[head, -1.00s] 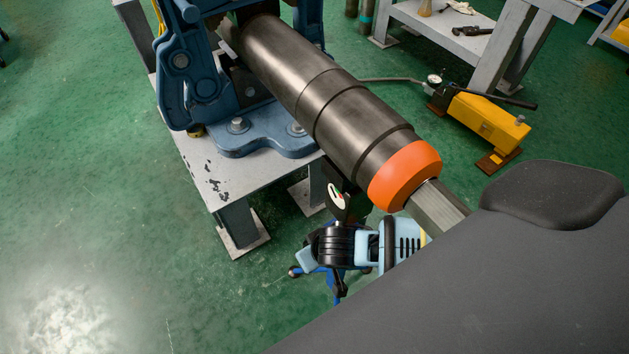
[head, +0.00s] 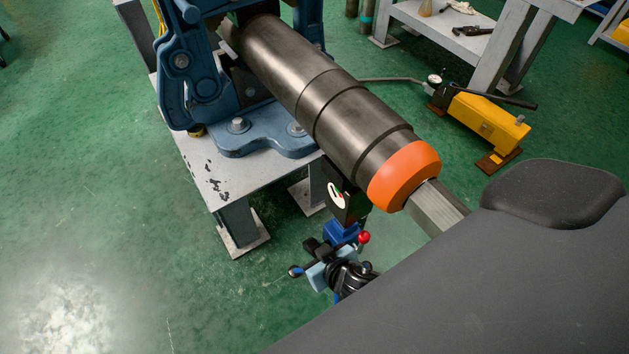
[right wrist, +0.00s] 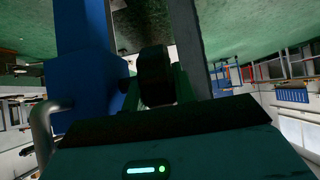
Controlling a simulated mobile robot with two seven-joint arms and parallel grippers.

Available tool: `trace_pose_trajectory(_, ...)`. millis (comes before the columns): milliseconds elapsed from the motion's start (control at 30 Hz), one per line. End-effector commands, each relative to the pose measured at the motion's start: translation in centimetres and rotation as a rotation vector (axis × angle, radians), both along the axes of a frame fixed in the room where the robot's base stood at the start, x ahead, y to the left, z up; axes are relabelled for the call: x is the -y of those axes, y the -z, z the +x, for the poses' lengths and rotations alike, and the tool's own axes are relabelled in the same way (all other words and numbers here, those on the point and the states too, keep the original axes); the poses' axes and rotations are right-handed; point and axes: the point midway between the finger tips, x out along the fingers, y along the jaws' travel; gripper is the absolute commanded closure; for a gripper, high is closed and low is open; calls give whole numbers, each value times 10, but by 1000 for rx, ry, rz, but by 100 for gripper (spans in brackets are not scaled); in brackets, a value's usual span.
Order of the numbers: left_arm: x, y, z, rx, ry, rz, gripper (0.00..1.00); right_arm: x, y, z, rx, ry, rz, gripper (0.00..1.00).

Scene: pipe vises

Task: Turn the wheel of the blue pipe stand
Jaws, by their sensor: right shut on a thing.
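The blue pipe stand (head: 341,232) stands on the floor below the orange-collared end of the big pipe, mostly hidden by the pipe and my body. Its wheel shows as spokes with ball ends, a red ball (head: 364,237) at upper right and a blue ball at lower left. My right gripper (head: 336,268), black and light blue, is at the wheel and shut on it. The exact grip is hidden in the head view. In the right wrist view, the blue post (right wrist: 82,65) rises close to the left of my dark fingers. My left gripper is out of view.
The heavy dark pipe (head: 330,95) with its orange collar (head: 403,176) lies just above my right gripper. The blue vise (head: 185,75) stands on a grey table (head: 198,165) behind. A yellow pump (head: 487,118) sits at right. Green floor is clear at left.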

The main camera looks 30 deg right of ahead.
Motion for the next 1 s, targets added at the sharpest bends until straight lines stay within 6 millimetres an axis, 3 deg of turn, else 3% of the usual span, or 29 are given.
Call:
trace_pose_trajectory(267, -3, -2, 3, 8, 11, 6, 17, 0, -1, 0, 2, -1, 1, 96)
trace_pose_trajectory(300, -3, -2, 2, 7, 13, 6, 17, 0, -1, 0, 1, -1, 1, 69)
trace_pose_trajectory(433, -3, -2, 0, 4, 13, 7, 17, 0, -1, 0, 1, 0, 0, 52)
trace_pose_trajectory(767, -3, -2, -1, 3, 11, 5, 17, 0, -2, -2, -1, -1, -1, 51)
trace_pose_trajectory(1000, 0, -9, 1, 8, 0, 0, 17, 1, -21, -25, -2, 1, 1, 51)
